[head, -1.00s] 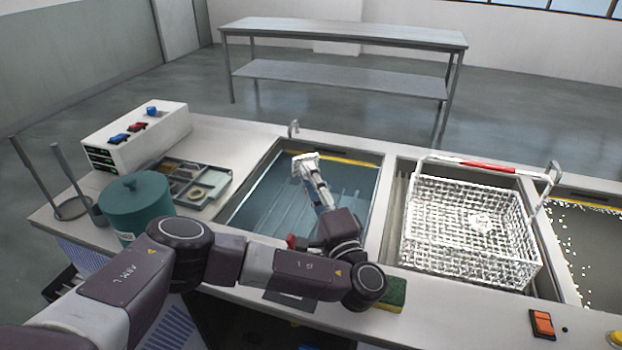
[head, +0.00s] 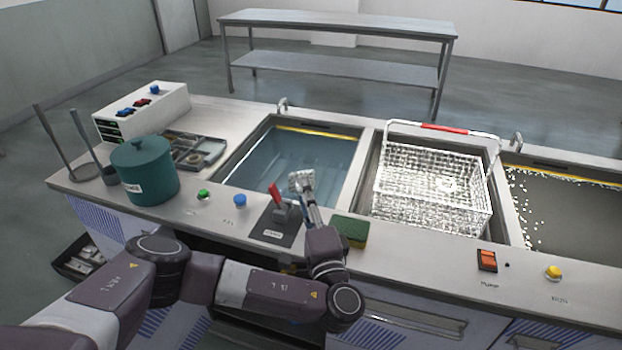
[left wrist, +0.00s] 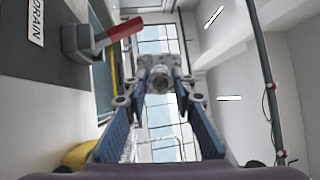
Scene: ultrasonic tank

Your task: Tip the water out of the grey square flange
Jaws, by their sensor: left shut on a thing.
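The grey square flange (head: 301,182) is held in my left gripper (head: 304,193), near the front rim of the left tank (head: 300,160), beside the red-handled drain lever (head: 277,200). In the left wrist view the flange (left wrist: 160,80) sits between the two blue-padded fingers (left wrist: 160,98); a round opening in it shows. The flange seems tilted, with windows and ceiling behind it in that view. I cannot tell whether water is in it. My right gripper is not in view.
A wire basket (head: 430,190) with a red handle hangs in the middle tank and holds a small pale part. A green and yellow sponge (head: 350,231) lies on the front ledge. A teal pot (head: 146,170) and a parts tray (head: 190,150) stand at left.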

